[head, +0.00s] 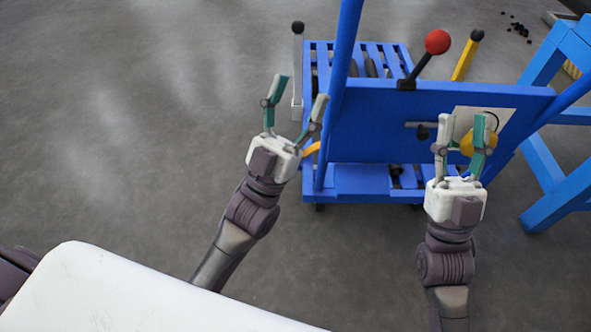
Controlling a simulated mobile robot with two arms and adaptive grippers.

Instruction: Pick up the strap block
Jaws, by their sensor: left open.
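I cannot tell for sure which piece is the strap block. My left gripper (301,89) is open, with nothing between its fingers, at the left edge of the blue fixture. A small orange-yellow piece (312,148) shows just right of its palm, partly hidden. My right gripper (470,116) has its fingers apart in front of the fixture's upright blue panel (370,130). A yellow rounded part (467,143) shows behind and between those fingers, partly hidden. I cannot tell whether the fingers touch it.
A lever with a red ball (437,41), a yellow lever (466,57) and a grey lever with a black knob (298,65) rise from the fixture. A blue stand (545,160) is at the right. Small dark pieces (516,26) lie beyond. The floor at left is clear.

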